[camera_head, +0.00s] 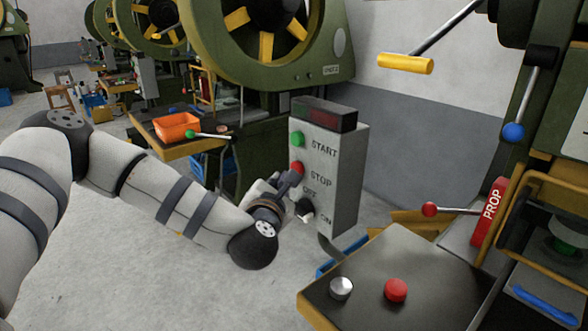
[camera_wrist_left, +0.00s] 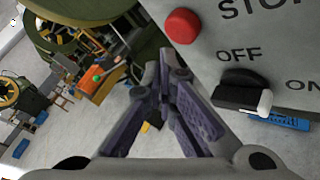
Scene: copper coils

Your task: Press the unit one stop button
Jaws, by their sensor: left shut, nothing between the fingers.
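A grey control box (camera_head: 341,185) carries a green START button (camera_head: 298,138), a red STOP button (camera_head: 296,168) and a black OFF/ON switch (camera_head: 306,210). My left gripper (camera_head: 290,181) is shut and empty, with its tips just below the STOP button. In the left wrist view the red button (camera_wrist_left: 183,26) shows just above the tips of the shut gripper (camera_wrist_left: 166,62), with the switch (camera_wrist_left: 243,94) to their right. I cannot tell whether the tips touch the button. My right gripper is out of view.
A green press (camera_head: 260,60) with a flywheel stands behind the box. An orange bin (camera_head: 177,127) sits on its table at left. A table with a silver button (camera_head: 341,288) and another red button (camera_head: 396,290) is at front right, near a red PROP block (camera_head: 490,213).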

